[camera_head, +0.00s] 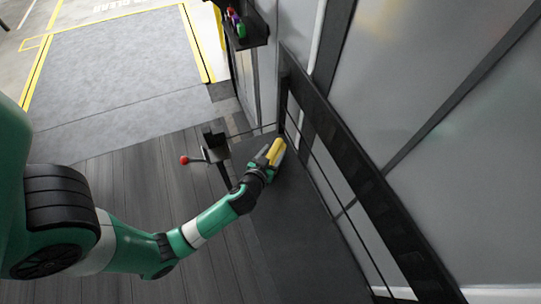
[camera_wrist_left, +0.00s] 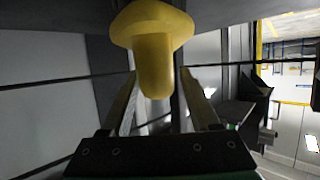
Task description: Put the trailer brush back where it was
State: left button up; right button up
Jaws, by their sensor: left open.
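A yellow, mushroom-shaped piece with a rounded stem (camera_wrist_left: 154,60), which looks like part of the trailer brush, is at the top centre of the left wrist view. In the head view, yellow (camera_head: 277,151) shows at the end of my left arm, beside the dark wall frame. My left gripper (camera_head: 268,158) is open there. In the left wrist view its two fingers (camera_wrist_left: 160,98) stand apart on either side of the yellow stem, with gaps showing. No bristles can be made out. What holds up the yellow piece cannot be told. My right gripper is not in view.
A black bracket with a red-knobbed lever (camera_head: 196,158) stands left of the gripper. A dark slanted frame (camera_head: 350,165) and thin rods run along the grey wall at right. A black wall shelf (camera_head: 252,32) holds small coloured items. Grey floor (camera_head: 120,65) is open at upper left.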

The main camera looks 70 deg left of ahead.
pick_arm(q)
jog(key=p+v, duration=0.8)
jog(key=v, duration=0.4)
jog(key=shift+r, duration=0.1)
